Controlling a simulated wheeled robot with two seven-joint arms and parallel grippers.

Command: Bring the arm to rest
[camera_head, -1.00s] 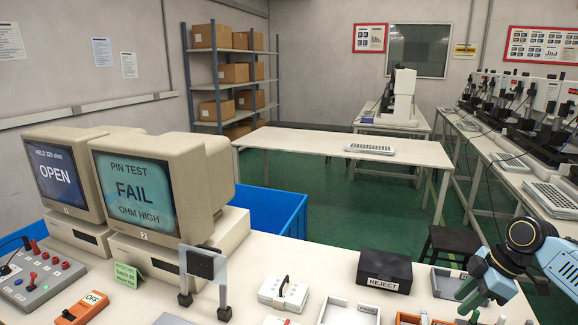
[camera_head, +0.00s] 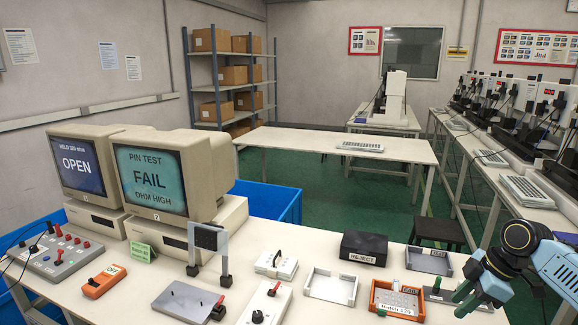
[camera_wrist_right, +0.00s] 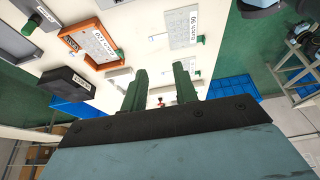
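My right gripper (camera_head: 464,294) hangs at the right end of the near workbench, beside the orange-framed tray. In the right wrist view its two green fingers stand apart with nothing held between them (camera_wrist_right: 160,88). The orange-framed tray (camera_head: 397,299) with a labelled film lies to its left; it also shows in the wrist view (camera_wrist_right: 92,42). Another grey tray (camera_head: 429,260) lies just behind. In the wrist view, the black REJECT box (camera_wrist_right: 66,88) sits at left, clear of the fingers. My left gripper is not in view.
The REJECT box (camera_head: 363,249) stands behind. A dark stool (camera_head: 439,232) is beyond the bench.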

